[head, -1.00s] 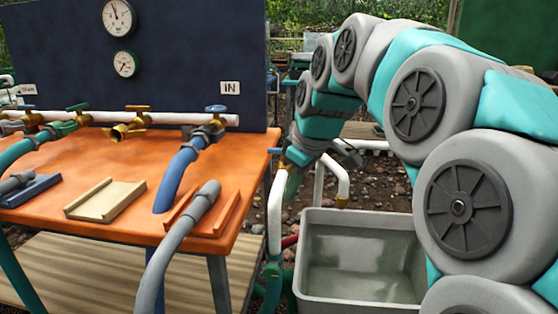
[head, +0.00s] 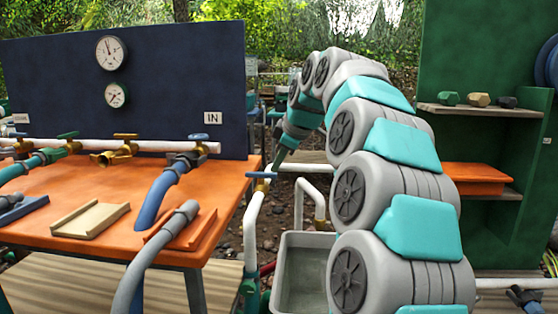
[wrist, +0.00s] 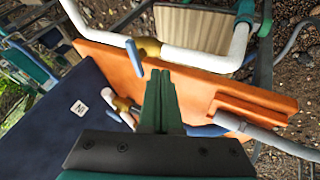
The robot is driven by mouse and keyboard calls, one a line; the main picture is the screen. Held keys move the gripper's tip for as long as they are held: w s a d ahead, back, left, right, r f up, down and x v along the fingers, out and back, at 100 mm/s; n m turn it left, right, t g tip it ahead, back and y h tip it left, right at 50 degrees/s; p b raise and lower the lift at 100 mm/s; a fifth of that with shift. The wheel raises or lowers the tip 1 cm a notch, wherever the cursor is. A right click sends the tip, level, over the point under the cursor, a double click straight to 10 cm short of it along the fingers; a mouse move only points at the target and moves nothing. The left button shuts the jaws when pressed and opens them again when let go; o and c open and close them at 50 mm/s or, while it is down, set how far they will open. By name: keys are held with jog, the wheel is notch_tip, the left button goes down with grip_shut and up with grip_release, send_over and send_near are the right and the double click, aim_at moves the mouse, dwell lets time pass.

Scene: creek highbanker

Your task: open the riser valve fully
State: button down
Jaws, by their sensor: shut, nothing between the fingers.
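The riser valve shows in the wrist view as a brass body (wrist: 149,47) on a white pipe, with a blue lever (wrist: 134,57) lying crosswise to the pipe. In the head view the blue lever (head: 262,175) sits at the top of the white riser pipe (head: 252,225), just off the table's right edge. My gripper (wrist: 160,72) is shut and empty, its fingertips just beside the lever in the wrist picture. I cannot tell whether they touch it.
The orange table (head: 225,180) carries hoses and a row of other valves, including a blue one (head: 198,137). A dark blue panel (head: 170,80) with gauges stands behind. A grey tub (head: 300,270) is right of the riser, and a green shelf unit (head: 515,190) stands farther right.

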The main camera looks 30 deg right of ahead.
aim_at(271, 173)
jog(key=shift+w+d+f, duration=0.3)
jog(key=shift+w+f, duration=0.65)
jog(key=shift+w, duration=0.3)
jog(key=shift+w+d+f, duration=0.3)
jog(key=shift+w+f, duration=0.6)
jog(key=shift+w, duration=0.3)
jog(key=shift+w+d+f, duration=0.3)
jog(key=shift+w+f, duration=0.65)
jog(key=shift+w, duration=0.3)
